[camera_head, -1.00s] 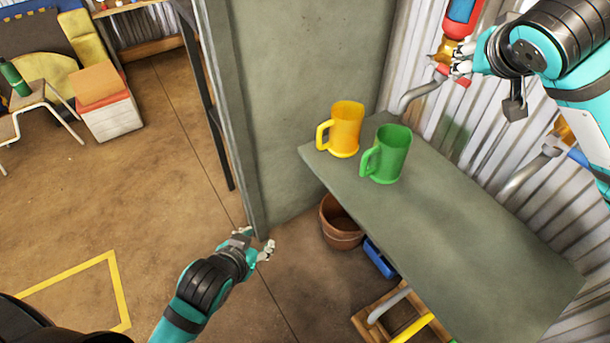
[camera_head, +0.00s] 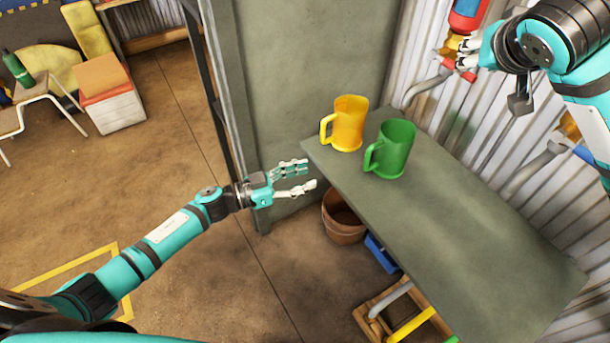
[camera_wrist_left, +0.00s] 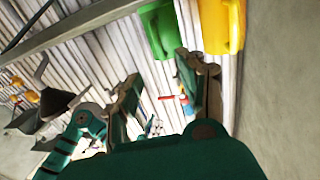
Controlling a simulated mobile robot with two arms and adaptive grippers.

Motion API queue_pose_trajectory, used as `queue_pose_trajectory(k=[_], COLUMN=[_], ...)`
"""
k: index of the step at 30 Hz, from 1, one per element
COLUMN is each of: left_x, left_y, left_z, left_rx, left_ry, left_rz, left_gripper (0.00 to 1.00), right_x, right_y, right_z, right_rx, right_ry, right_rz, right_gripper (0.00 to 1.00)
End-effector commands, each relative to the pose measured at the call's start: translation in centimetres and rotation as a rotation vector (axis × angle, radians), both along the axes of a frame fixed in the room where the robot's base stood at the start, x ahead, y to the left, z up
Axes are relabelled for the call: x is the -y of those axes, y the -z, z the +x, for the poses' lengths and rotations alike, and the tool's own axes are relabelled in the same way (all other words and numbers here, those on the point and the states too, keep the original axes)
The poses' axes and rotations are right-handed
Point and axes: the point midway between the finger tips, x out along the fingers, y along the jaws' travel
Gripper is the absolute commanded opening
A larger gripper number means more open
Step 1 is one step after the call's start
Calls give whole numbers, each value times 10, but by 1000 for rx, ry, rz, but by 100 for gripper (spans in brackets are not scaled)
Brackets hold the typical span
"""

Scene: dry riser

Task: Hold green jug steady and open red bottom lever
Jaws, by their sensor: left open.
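The green jug (camera_head: 392,150) stands upright on the grey-green table, its handle toward the left; the left wrist view shows it too (camera_wrist_left: 158,28). My left gripper (camera_head: 309,174) is open and empty, left of the table edge and apart from the jug. Its two fingers (camera_wrist_left: 160,75) are spread in the left wrist view. A red lever (camera_head: 466,75) is on the pipe fittings at the corrugated wall, partly hidden. My right gripper (camera_head: 462,54) is beside it with fingers apart; I cannot tell whether they touch it.
A yellow jug (camera_head: 349,125) stands just left of the green one on the table (camera_head: 450,220). A red and blue fitting (camera_head: 467,15) is above the right gripper. A brown pot (camera_head: 342,218) and a blue item (camera_head: 381,254) are below the table edge. The table's front half is clear.

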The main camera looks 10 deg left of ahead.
Motion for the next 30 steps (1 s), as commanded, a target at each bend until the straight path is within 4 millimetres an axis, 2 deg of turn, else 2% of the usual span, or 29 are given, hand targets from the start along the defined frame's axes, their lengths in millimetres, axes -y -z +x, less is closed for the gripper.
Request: queue_pose_trajectory(k=[4,8,22,30], left_x=[6,21,100,133], left_y=[2,1,0,1], left_z=[3,13,65,89], left_rx=[-8,-6,-6,-7], left_ry=[26,24,24,21], left_rz=[2,0,0,-1], left_gripper=[41,41,41,41], right_x=[0,0,0,0], right_y=[0,0,0,0], right_z=[0,0,0,0], right_rx=[0,0,0,0], right_ry=[0,0,0,0], right_rz=[0,0,0,0], right_gripper=[38,38,38,38])
